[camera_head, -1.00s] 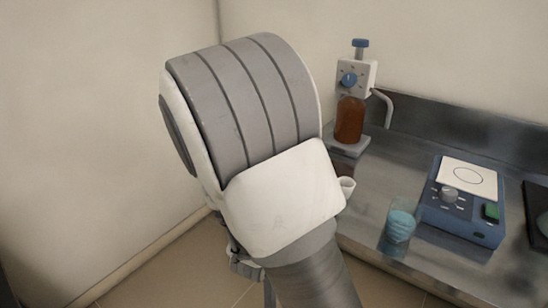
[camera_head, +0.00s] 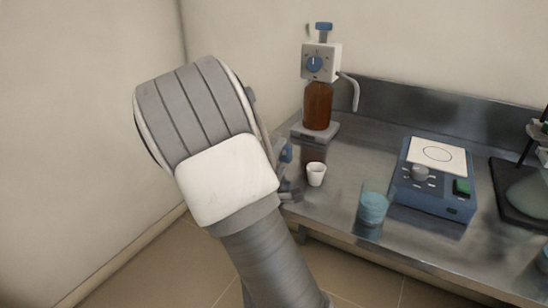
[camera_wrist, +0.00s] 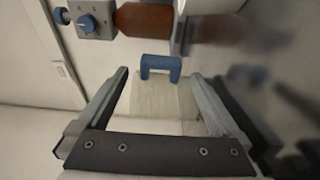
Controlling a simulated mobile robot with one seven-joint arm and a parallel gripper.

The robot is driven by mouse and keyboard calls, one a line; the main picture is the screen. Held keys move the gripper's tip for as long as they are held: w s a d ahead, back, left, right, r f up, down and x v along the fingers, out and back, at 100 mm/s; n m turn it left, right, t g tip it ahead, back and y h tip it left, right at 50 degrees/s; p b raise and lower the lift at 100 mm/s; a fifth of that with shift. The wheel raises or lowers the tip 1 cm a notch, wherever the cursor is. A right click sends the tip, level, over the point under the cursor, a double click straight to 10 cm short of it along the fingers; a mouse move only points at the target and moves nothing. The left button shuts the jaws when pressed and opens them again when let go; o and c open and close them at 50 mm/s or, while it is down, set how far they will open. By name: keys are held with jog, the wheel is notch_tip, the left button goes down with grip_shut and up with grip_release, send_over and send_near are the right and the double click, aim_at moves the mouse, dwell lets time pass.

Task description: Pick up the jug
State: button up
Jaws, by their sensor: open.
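In the wrist view, a pale, see-through jug (camera_wrist: 165,98) with a blue handle (camera_wrist: 160,64) shows ahead, framed between the fingers of my gripper (camera_wrist: 158,76). The gripper is open and nothing is clamped in it. The handle lies about level with the fingertips in the picture; I cannot tell how much depth separates them. In the head view, my arm hides the jug's body and most of the gripper. A small blue part (camera_head: 286,152) shows at the arm's right edge, and I cannot tell whether it is the handle.
A brown bottle (camera_head: 318,105) with a dispenser head stands behind on the steel bench (camera_head: 345,165). A white cup (camera_head: 316,174) is close to my arm's right. A glass of blue liquid (camera_head: 373,208) and a blue stirrer (camera_head: 435,185) stand further right. A wall bounds the left.

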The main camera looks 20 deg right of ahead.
aim_at(287, 145)
jog(key=b+x, duration=0.1)
jog(key=x, duration=0.5)
jog(key=shift+d, duration=0.1)
grip_shut()
jog(key=shift+r, duration=0.6)
jog(key=s+d+r+p, duration=0.4)
jog(key=s+d+r, duration=0.3)
jog(key=s+r, duration=0.2)
jog(key=shift+r+p, duration=0.4)
jog(key=shift+s, duration=0.1)
